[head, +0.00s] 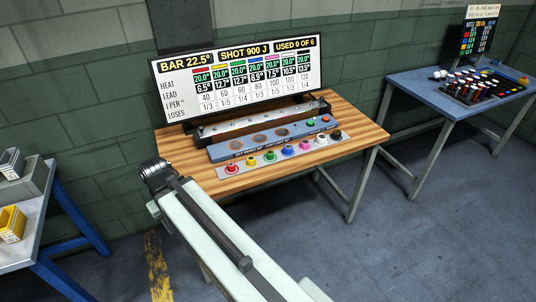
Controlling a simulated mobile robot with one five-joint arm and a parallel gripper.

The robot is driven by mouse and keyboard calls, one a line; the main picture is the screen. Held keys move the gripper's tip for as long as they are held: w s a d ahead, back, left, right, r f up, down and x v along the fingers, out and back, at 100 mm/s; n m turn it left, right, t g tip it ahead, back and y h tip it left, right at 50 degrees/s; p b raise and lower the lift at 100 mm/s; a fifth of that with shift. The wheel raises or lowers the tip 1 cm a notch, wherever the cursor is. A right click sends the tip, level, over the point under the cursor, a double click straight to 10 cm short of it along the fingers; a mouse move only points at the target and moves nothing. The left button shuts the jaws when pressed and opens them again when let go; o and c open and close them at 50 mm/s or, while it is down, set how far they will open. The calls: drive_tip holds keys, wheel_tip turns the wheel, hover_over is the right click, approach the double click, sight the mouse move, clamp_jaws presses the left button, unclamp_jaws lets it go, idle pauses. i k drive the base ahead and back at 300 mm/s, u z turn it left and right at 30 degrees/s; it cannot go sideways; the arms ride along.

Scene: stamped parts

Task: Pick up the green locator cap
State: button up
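The green locator cap (270,156) is small and sits third from the left in a row of coloured caps on a pale strip at the front of the wooden table (349,142). A yellow cap (251,160) stands to its left and a blue cap (288,149) to its right. My arm link rises from the bottom of the view to a dark joint at the left of the table. My gripper cannot be made out in this view.
Behind the caps are a blue panel (238,152) with round recesses, a metal rail (262,121) and a display board (240,70). A red cap (232,168) ends the row at left. Blue tables stand at left (40,240) and right (425,93). Floor at lower right is clear.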

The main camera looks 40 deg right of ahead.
sight(270, 154)
drive_tip(key=u, duration=0.05)
drive_tip(key=i, duration=1)
drive_tip(key=z, duration=0.05)
